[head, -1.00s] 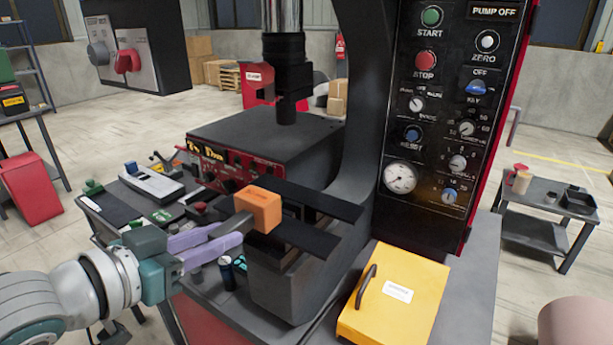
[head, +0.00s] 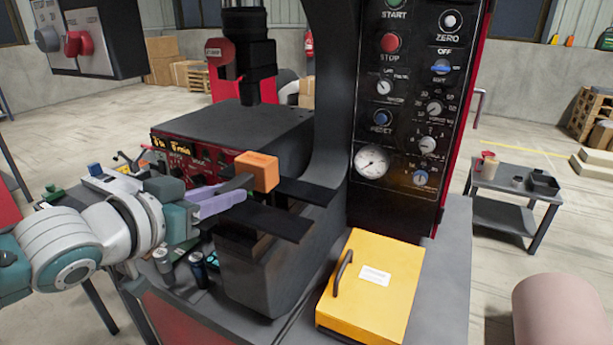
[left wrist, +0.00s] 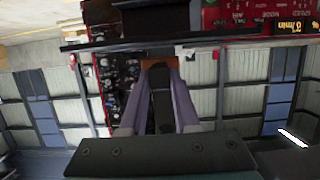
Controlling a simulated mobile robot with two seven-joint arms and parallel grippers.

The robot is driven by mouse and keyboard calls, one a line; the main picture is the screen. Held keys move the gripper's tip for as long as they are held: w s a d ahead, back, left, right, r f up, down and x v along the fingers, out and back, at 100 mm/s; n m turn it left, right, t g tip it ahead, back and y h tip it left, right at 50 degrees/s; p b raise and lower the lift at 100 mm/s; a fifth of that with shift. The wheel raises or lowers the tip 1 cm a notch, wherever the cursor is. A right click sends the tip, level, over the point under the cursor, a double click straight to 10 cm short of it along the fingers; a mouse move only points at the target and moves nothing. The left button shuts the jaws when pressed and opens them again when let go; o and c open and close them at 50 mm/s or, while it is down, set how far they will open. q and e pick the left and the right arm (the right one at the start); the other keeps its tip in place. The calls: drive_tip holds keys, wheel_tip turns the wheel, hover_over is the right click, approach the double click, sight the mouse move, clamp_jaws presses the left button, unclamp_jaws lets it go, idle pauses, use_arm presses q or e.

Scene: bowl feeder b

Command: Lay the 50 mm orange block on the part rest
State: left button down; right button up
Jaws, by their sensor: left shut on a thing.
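The orange block (head: 257,172) is at the tip of my left gripper (head: 238,186), which has lavender fingers with dark ends and is shut on it. The block is above and a little behind two dark flat bars, a far one (head: 306,191) and a near one (head: 270,222), which look like the part rest. I see no clear contact between block and bars. In the left wrist view the fingers (left wrist: 160,98) reach forward, and a brownish-orange strip of the block (left wrist: 160,62) shows at their ends. My right gripper is not in view.
The dark machine body with a red front panel (head: 185,158) stands just behind the block. A control column (head: 405,120) rises to the right. A yellow box with a handle (head: 370,290) sits in front right. Small canisters (head: 198,266) stand below my left arm.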

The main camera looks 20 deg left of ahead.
use_arm(q)
drive_tip(key=shift+f+b, duration=0.75)
drive_tip(key=shift+f, duration=0.05)
idle(0.6)
